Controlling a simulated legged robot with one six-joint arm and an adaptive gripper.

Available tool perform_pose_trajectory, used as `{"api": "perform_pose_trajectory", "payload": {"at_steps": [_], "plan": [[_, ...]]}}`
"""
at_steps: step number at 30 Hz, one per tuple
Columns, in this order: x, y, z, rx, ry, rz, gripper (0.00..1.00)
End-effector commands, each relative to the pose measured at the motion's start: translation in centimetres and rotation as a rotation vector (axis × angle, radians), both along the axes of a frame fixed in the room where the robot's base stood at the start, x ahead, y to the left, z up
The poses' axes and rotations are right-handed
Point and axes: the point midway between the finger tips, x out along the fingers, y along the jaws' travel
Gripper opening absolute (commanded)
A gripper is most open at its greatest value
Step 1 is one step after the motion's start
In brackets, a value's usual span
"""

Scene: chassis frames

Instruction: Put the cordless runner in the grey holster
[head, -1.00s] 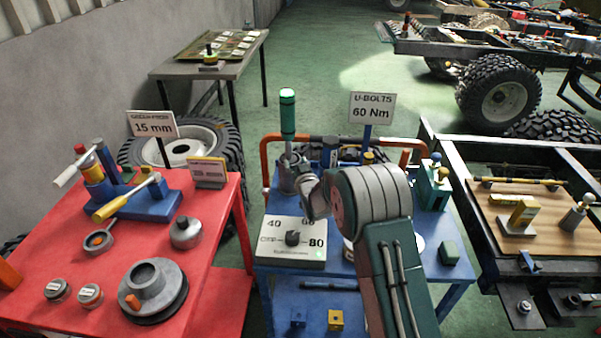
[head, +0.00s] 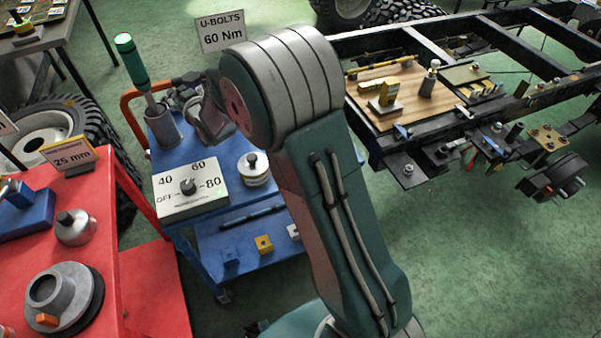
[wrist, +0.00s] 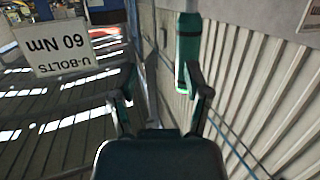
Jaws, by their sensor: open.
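A tool with a green grip (head: 130,60) and thin grey shaft stands in a grey cup (head: 163,130) at the back left of the blue cart. It leans a little left in the head view. I cannot tell for sure that these are the cordless runner and the grey holster. My gripper (head: 188,88) is just right of the shaft, partly hidden by my arm. In the wrist view my gripper (wrist: 158,85) is open, with nothing clasped between its fingers. A green cylinder (wrist: 188,50) shows beside the right finger; contact is unclear.
A dial box (head: 190,188) and a round grey stack (head: 254,168) stand on the cart. The U-bolts 60 Nm sign (head: 222,30) is behind it. A red table (head: 150,285) is at left; a chassis frame (head: 425,35) is at right. Green floor is clear at lower right.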

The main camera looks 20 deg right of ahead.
Motion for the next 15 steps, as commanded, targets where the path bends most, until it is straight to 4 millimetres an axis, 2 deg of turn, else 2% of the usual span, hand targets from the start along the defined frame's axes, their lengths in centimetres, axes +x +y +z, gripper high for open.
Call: {"api": "perform_pose_trajectory", "payload": {"at_steps": [1,6,11,15], "plan": [[-1.1,-1.1,1.8,-0.01,0.028,-0.019,0.62],[-5.3,-4.3,5.4,-0.047,0.157,-0.076,0.62],[-10.5,-7.0,8.0,-0.07,0.279,-0.124,0.62],[-15.8,-9.2,9.5,-0.086,0.388,-0.162,0.62]]}}
